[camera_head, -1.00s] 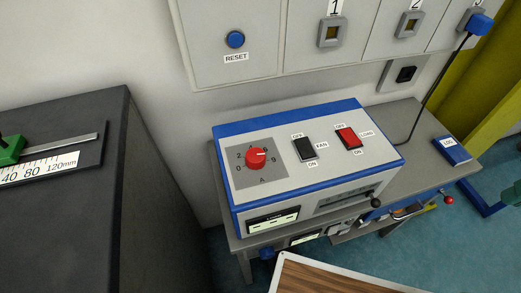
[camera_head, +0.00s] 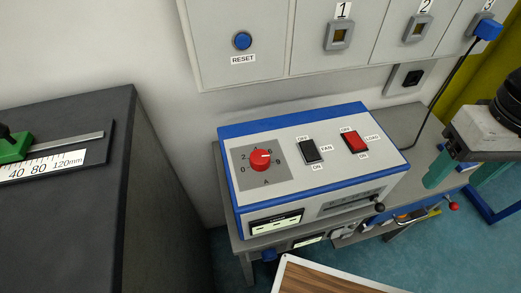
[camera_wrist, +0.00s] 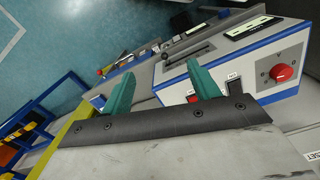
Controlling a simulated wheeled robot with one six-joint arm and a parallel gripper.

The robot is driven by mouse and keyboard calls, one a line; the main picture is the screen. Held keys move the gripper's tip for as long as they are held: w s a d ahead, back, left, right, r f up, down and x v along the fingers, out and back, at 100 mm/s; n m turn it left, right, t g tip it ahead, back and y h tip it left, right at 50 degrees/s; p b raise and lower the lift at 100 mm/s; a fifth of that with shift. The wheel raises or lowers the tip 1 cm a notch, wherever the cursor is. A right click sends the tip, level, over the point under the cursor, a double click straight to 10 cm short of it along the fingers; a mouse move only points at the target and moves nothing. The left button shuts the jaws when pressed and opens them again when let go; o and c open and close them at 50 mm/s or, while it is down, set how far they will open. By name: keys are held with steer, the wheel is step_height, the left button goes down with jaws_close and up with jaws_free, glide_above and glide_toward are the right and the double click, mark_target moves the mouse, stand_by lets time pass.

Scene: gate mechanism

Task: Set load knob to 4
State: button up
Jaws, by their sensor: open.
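The load knob (camera_head: 260,160) is a red dial on a grey plate on top of a blue-and-white box (camera_head: 330,187), with numbers around it. A pale mark on the knob faces right, towards the higher numbers; its exact setting is too small to read. The knob also shows in the wrist view (camera_wrist: 281,72), right of the fingers. My gripper (camera_wrist: 160,72) has two teal fingers spread apart with nothing between them. In the head view one finger (camera_head: 438,172) shows at the right, beyond the box and well away from the knob.
The box carries a black fan switch (camera_head: 311,151) and a red load switch (camera_head: 354,141). It stands on a grey bench. A wall panel with a blue reset button (camera_head: 242,41) is behind. A dark cabinet (camera_head: 70,215) stands at left. A black cable hangs at right.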

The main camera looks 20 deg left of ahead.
steer(key=w+a+f+n, duration=0.2)
steer(key=a, duration=1.1)
steer(key=m, duration=0.4)
glide_above(260, 156)
step_height(260, 156, down, 2)
steer(key=shift+m, duration=0.6)
steer(key=shift+f, duration=0.15)
step_height(260, 156, down, 8)
steer(key=shift+r, duration=0.25)
steer(key=c, duration=1)
